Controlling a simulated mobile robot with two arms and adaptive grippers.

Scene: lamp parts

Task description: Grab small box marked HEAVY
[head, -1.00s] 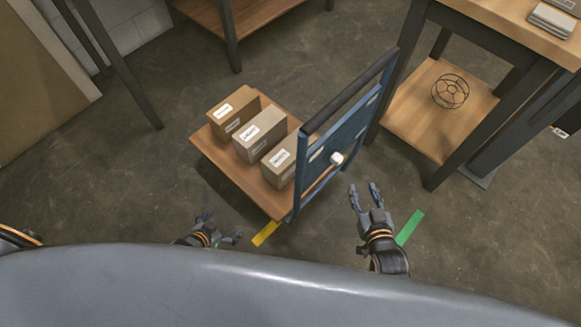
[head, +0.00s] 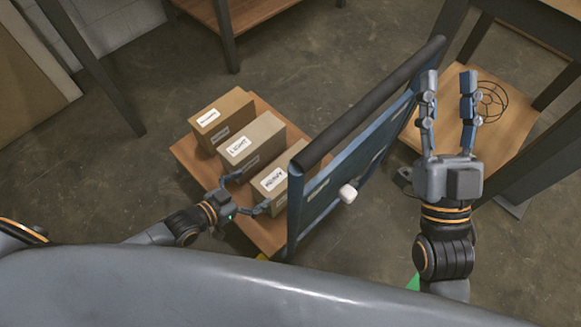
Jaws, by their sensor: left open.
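The small brown box marked HEAVY (head: 281,181) is the nearest of three boxes on the wooden cart deck (head: 188,158), close to the blue cart frame. Its white label faces up. My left gripper (head: 251,190) is open at the box's left end, with one finger on the side of the middle box and the other by the near side. Whether the fingers touch the box I cannot tell. My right gripper (head: 448,80) is open and empty, raised right of the cart's handle.
The box marked LIGHT (head: 250,138) stands just behind, and another box (head: 222,117) with an unclear label stands beyond it. The cart's blue frame with dark handle (head: 370,105) rises on the right. A wooden shelf (head: 455,90) holds a wire cage (head: 490,101).

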